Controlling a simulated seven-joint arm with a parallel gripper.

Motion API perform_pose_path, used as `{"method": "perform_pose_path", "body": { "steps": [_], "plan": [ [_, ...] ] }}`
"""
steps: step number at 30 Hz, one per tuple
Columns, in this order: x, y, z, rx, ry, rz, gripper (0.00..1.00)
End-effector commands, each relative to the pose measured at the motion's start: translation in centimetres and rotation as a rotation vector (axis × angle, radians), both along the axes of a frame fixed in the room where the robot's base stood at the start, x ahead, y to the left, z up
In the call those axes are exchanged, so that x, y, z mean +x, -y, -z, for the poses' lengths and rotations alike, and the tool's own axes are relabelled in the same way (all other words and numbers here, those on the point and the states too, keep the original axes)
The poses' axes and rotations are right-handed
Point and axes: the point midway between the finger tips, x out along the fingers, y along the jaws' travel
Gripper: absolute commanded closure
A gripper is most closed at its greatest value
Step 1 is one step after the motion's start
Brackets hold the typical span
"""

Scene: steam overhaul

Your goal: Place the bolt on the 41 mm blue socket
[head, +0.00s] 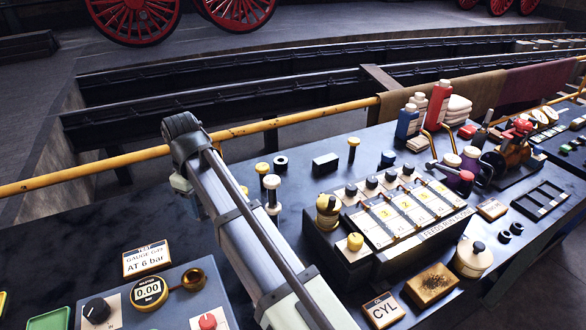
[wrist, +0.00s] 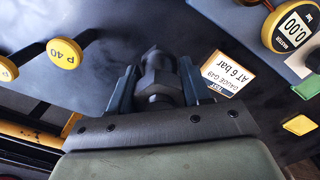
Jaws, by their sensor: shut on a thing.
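My gripper (wrist: 157,68) shows in the wrist view with its two dark fingers closed on the sides of a dark bolt (wrist: 157,82). The bolt has a faceted, hex-like part and a narrower tip pointing away from the wrist camera. In the head view my own arm hides the fingers and the bolt. A small dark blue cylinder (head: 388,158), possibly the blue socket, stands on the bench right of the middle in the head view. No 41 mm marking can be read on it, and it is apart from my gripper.
A yellow rail (head: 300,116) runs behind. The gauge sign (head: 147,258) stands at the left.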

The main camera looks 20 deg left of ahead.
Motion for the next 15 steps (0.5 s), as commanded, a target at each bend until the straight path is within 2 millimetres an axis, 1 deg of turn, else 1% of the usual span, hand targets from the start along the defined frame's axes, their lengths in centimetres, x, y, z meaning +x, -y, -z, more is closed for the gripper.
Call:
{"method": "perform_pose_path", "body": {
  "steps": [5, 8, 11, 15],
  "plan": [
    [0.7, 0.1, -0.2, 0.000, 0.000, 0.003, 1.00],
    [2.2, 0.6, -0.5, 0.001, 0.001, 0.010, 1.00],
    [4.5, 1.4, -0.8, 0.001, 0.001, 0.017, 1.00],
    [8.6, 3.1, -1.4, 0.001, 0.001, 0.030, 1.00]
  ]
}}
